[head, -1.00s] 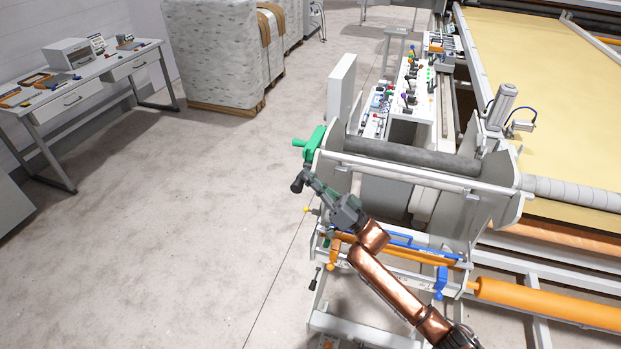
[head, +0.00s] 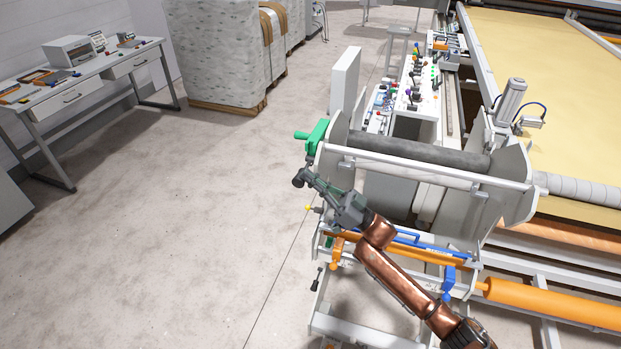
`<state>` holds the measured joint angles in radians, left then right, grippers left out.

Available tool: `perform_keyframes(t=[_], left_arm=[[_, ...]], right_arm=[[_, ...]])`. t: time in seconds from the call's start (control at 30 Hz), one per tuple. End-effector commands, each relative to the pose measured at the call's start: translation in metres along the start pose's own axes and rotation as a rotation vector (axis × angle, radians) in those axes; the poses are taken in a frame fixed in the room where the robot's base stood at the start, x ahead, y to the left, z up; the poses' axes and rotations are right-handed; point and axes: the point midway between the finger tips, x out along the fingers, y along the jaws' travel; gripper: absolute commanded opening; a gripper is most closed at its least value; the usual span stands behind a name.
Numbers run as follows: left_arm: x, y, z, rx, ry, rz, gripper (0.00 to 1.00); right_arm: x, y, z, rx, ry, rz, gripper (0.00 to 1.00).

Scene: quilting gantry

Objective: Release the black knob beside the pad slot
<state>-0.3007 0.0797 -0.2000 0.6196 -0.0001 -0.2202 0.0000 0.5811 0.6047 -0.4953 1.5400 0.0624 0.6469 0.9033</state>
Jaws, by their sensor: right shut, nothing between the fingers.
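A dark, rounded black knob (head: 298,182) shows at the left side of the white roller frame, below a green crank handle (head: 317,138). My right gripper (head: 309,174) reaches in from the lower right, and its fingertips are at or right beside this knob. The fingers are shut with nothing between them. Whether they touch the knob is too small to tell. A second black-ended handle (head: 317,278) hangs lower on the frame. I cannot make out the pad slot. My left gripper is not in view.
A small yellow knob (head: 308,208) sticks out below my right gripper. An orange bar with a blue clamp (head: 448,283) crosses the frame under my arm. A grey roller (head: 420,150) lies behind. The floor (head: 190,240) to the left is clear.

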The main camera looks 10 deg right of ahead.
Motion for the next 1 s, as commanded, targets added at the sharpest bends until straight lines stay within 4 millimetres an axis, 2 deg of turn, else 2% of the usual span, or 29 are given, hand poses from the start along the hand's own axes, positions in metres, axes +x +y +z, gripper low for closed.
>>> perform_keyframes(t=[0.1, 0.23, 0.47, 0.53, 0.7, 0.8, 1.0], left_arm=[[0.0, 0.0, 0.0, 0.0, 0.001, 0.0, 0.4], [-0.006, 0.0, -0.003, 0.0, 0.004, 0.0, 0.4], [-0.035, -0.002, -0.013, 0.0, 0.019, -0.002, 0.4], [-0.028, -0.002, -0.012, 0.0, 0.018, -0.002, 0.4], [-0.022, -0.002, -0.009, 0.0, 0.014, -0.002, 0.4], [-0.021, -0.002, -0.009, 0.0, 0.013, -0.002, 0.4], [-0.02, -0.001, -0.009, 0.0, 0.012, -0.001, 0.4]], right_arm=[[-0.002, 0.0, 0.005, 0.003, -0.008, 0.004, 0.0], [0.001, 0.001, -0.003, 0.002, -0.007, 0.003, 0.0], [0.018, 0.002, -0.045, -0.002, -0.001, -0.001, 0.0], [-0.006, 0.003, -0.036, 0.001, -0.005, 0.004, 0.0], [-0.045, 0.002, -0.035, 0.002, -0.005, 0.003, 0.0], [-0.062, 0.001, -0.035, 0.002, -0.004, 0.002, 0.0], [-0.082, 0.0, -0.037, 0.001, -0.001, 0.0, 0.0]])
